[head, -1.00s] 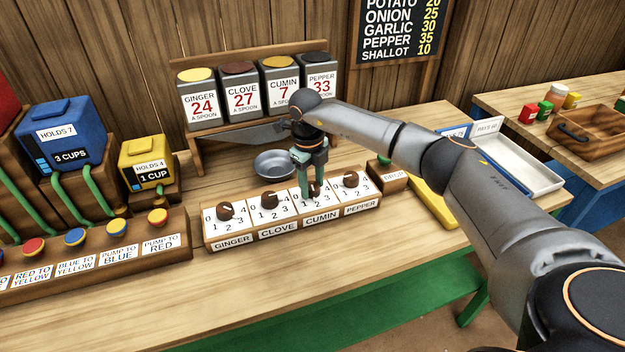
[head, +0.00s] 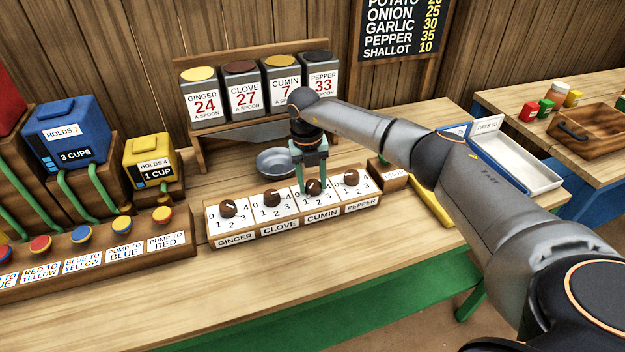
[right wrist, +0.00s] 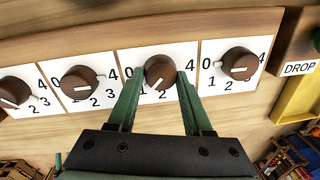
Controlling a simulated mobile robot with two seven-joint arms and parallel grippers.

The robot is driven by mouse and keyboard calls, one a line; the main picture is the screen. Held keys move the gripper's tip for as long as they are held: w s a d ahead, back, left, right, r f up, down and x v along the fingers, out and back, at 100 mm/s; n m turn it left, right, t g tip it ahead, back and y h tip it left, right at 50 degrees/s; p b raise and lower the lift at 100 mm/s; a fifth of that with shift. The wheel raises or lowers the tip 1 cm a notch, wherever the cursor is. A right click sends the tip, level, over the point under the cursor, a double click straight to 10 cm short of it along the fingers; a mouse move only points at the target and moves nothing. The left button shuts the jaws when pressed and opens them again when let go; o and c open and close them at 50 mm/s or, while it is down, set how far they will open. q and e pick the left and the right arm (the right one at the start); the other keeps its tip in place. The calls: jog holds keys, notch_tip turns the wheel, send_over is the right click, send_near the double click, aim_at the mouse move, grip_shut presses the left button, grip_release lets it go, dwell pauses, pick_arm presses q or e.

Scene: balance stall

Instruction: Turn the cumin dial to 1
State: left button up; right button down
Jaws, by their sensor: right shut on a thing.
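The cumin dial (head: 313,186) is a round brown knob with a white pointer line, third in the row of dials on the wooden panel. It also shows in the right wrist view (right wrist: 159,71). My right gripper (right wrist: 158,76) has its green fingers on either side of this knob and is shut on it. In the right wrist view the pointer slants down and to the left. The fingers hide some numerals on the cumin card, so the exact number it points at is hard to tell. My left gripper is not in view.
The ginger dial (head: 228,208) and clove dial (head: 271,199) stand left of it, the pepper dial (head: 351,178) right. A metal bowl (head: 277,162) sits behind the panel. Spice canisters, including cumin (head: 282,84), stand on a shelf behind. Pump buttons are at left, a white tray (head: 520,162) at right.

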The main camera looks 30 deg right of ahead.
aim_at(309, 185)
dwell(0.4)
jog(key=shift+c, duration=1.6)
grip_release()
notch_tip(309, 185, up, 12)
jog(key=b, duration=0.1)
jog(key=shift+w+a+r, duration=0.2)
jog(key=shift+a+r, duration=0.05)
jog(key=shift+a, duration=0.2)
jog(key=shift+s+f, duration=0.1)
